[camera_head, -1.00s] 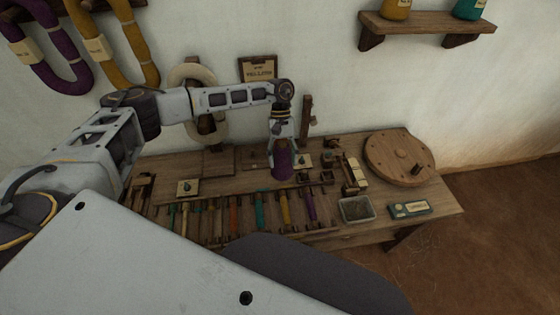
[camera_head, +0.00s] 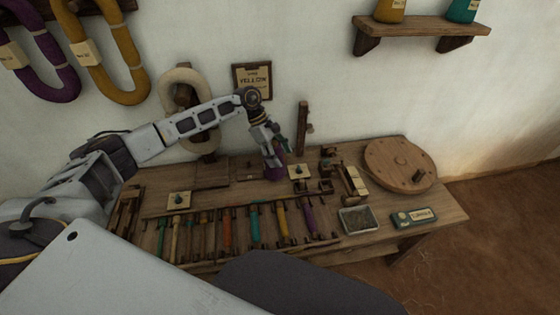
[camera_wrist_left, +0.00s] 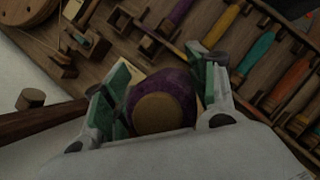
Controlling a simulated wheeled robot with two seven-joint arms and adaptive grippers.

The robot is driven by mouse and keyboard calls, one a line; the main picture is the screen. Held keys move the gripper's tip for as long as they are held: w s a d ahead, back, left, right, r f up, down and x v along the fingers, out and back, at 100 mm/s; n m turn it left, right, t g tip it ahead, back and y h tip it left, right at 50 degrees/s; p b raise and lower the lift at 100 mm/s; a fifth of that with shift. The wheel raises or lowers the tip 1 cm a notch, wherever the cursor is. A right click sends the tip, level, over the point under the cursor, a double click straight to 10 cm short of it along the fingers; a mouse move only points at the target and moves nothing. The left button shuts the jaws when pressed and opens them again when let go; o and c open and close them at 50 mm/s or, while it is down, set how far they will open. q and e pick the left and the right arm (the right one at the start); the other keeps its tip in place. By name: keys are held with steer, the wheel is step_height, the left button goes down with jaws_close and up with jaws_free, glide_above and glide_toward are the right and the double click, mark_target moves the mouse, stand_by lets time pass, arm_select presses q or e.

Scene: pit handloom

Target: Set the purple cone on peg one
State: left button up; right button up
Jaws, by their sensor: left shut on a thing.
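The purple cone (camera_head: 273,173) is in my left gripper (camera_head: 273,153), above the back middle of the wooden table. In the left wrist view the cone (camera_wrist_left: 172,85) sits between the two green-padded fingers, its round tan end toward the camera. Two cream square plates with a small dark peg show in the head view: one plate (camera_head: 179,201) at the left and one plate (camera_head: 300,172) just right of the cone. I cannot read which is peg one. Whether the cone touches the table is hidden by the gripper. My right gripper is out of view.
A rack of coloured bobbins (camera_head: 255,223) lies along the table front. A metal tray (camera_head: 358,219), a labelled box (camera_head: 413,217) and a round wooden disc (camera_head: 400,163) are at the right. An upright wooden post (camera_head: 302,128) stands behind the right plate.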

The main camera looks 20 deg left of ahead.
arm_select(q)
steer(key=w+a+n+t, duration=0.1)
steer(key=n, duration=0.1)
steer(key=w+a+n+t+b, duration=0.1)
steer(key=n, duration=0.1)
steer(key=w+a+n+t+b, duration=0.1)
steer(key=shift+a+f+n, duration=0.15)
steer(key=shift+a+n, duration=0.15)
steer(key=shift+n, duration=0.1)
steer(key=w+a+r+n+t+y+b, duration=0.1)
steer(key=w+a+n+t+y+b, duration=0.1)
steer(key=a+n, duration=0.4)
steer(key=w+a+r+n+t+y+b, duration=0.1)
steer(key=w+a+n+y+b, duration=0.1)
steer(key=a+n, duration=0.5)
steer(key=shift+w+a+t+y+b, duration=0.25)
steer(key=shift+w+t+y+b, duration=0.15)
steer(key=shift+y+b, duration=0.6)
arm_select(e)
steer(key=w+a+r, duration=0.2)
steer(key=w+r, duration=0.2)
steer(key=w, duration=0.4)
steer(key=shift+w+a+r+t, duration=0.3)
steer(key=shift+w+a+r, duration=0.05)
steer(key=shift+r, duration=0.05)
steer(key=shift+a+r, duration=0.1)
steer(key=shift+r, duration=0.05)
